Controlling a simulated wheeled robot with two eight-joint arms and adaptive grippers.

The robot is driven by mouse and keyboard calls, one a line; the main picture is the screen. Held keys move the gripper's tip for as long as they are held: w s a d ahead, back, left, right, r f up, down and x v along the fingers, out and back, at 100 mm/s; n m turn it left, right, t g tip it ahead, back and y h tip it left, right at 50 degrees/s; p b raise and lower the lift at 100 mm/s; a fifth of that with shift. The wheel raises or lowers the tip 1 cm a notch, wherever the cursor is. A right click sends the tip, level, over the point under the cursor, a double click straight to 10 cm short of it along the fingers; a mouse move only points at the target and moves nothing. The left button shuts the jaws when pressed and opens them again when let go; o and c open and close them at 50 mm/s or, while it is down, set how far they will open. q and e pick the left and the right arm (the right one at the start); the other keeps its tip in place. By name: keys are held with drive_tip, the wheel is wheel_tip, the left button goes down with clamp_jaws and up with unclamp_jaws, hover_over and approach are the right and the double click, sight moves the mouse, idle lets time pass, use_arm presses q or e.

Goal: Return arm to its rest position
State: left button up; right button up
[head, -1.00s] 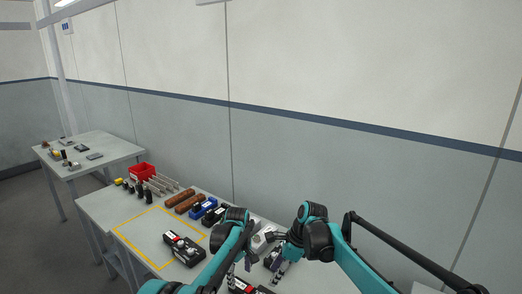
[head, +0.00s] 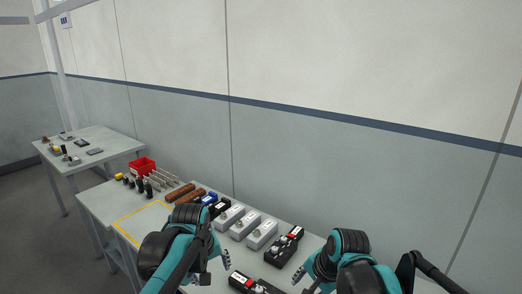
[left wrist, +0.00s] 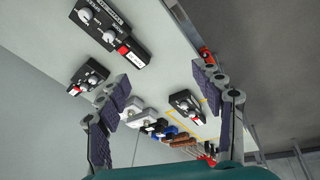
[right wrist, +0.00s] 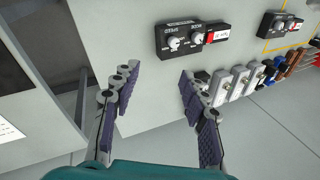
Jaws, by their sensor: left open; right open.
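My left gripper (head: 214,268) shows at the bottom centre of the head view, above the table's near part. In the left wrist view its two fingers (left wrist: 165,88) are spread with nothing between them. My right gripper (head: 303,282) is at the lower right of the head view, apart from the left one. In the right wrist view its fingers (right wrist: 160,82) are spread and empty, with bare table behind them. Neither gripper touches an object.
The workbench (head: 97,205) holds black boxes with knobs and red switches (head: 284,247), grey boxes (head: 262,234), brown rolls (head: 180,195), a red bin (head: 142,167) and a yellow outline (head: 125,219). The wall is behind; a second table (head: 112,145) stands at far left.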

use_arm(q)
drive_tip(key=s+a+f+m+t, duration=0.2)
drive_tip(key=s+f, duration=0.1)
drive_tip(key=s, duration=0.6)
drive_tip(key=s+a+f+m+t, duration=0.1)
drive_tip(key=s+a+f+m, duration=0.1)
drive_tip(key=s, duration=0.7)
drive_tip(key=shift+f+m+t, duration=0.4)
drive_tip(key=shift+f+m, duration=0.05)
drive_tip(key=shift+m, duration=0.35)
use_arm(e)
drive_tip(key=s+d+f+n+t+h, duration=0.1)
drive_tip(key=s+d+f+n, duration=0.1)
drive_tip(key=s+n, duration=0.3)
drive_tip(key=s+d+f+n+t+h, duration=0.1)
drive_tip(key=s+d+n, duration=0.3)
drive_tip(key=s, duration=0.4)
drive_tip(key=shift+s+f+n+t, duration=0.4)
drive_tip(key=shift+f+n+t, duration=0.25)
drive_tip(key=shift+n+t, duration=0.05)
